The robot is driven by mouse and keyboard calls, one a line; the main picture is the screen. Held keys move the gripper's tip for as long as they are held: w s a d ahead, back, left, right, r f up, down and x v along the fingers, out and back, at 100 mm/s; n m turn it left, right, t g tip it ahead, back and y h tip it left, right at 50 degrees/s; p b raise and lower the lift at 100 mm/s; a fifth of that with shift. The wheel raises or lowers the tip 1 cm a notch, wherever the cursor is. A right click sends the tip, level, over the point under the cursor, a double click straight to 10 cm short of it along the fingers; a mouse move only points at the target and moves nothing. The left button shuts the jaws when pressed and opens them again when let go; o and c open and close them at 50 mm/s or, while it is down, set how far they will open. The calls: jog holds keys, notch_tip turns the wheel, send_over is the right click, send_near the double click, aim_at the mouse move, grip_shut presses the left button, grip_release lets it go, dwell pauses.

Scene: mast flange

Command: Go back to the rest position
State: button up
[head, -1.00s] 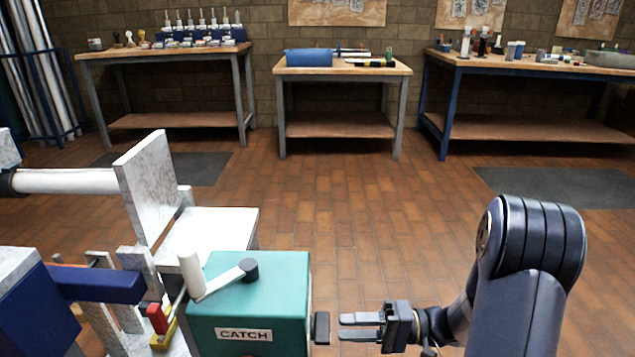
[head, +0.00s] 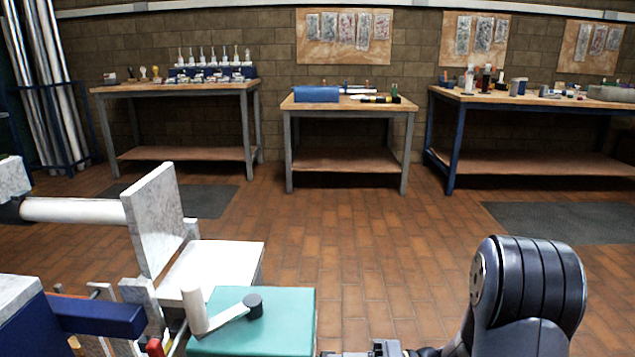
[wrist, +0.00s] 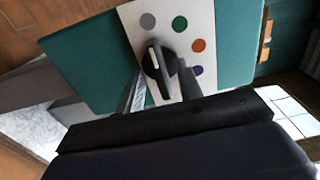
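My gripper (head: 345,354) is at the bottom edge of the head view, mostly cut off, just right of the teal box (head: 262,318). In the wrist view my gripper (wrist: 160,70) has its two fingers apart, one on each side of a black knob (wrist: 157,58). The fingers look clear of the knob, though the exact depth is hard to judge. The knob sits on a pale plate (wrist: 187,14) with grey, green, orange and purple dots, on the teal box's face. My arm shows at the lower right of the head view.
A pale upright plate (head: 157,222) with a white tube (head: 75,211) stands at left. Benches line the back wall; open tiled floor (head: 360,245) lies in between.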

jog(key=d+p, duration=0.3)
jog(key=d, duration=0.7)
jog(key=a+b, duration=0.3)
jog(key=a, duration=0.8)
jog(key=shift+r, duration=0.15)
jog(key=m+p, duration=1)
jog(key=shift+d, duration=0.1)
